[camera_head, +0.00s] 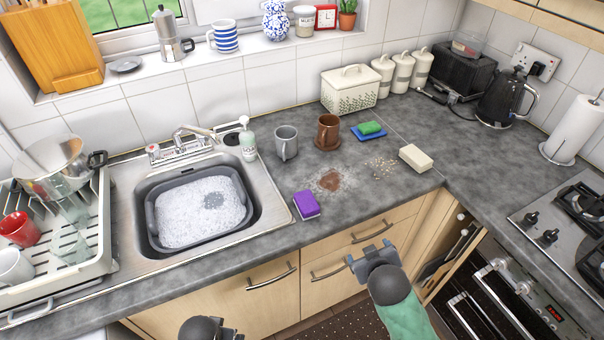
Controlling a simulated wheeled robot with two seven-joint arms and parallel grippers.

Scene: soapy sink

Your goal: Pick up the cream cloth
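The cream cloth (415,158) looks like a small folded block. It lies flat on the grey worktop, right of the scattered crumbs and near the inner corner of the counter. My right gripper (371,250) is in front of the cupboard doors, below and left of the cloth and apart from it. Its two fingers are spread with nothing between them. My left gripper (232,335) is mostly cut off at the bottom edge, so its fingers cannot be made out.
A brown stain (329,180) and crumbs (382,168) lie left of the cloth. A purple sponge (306,204) sits near the front edge. The soapy basin (151,227) is left.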

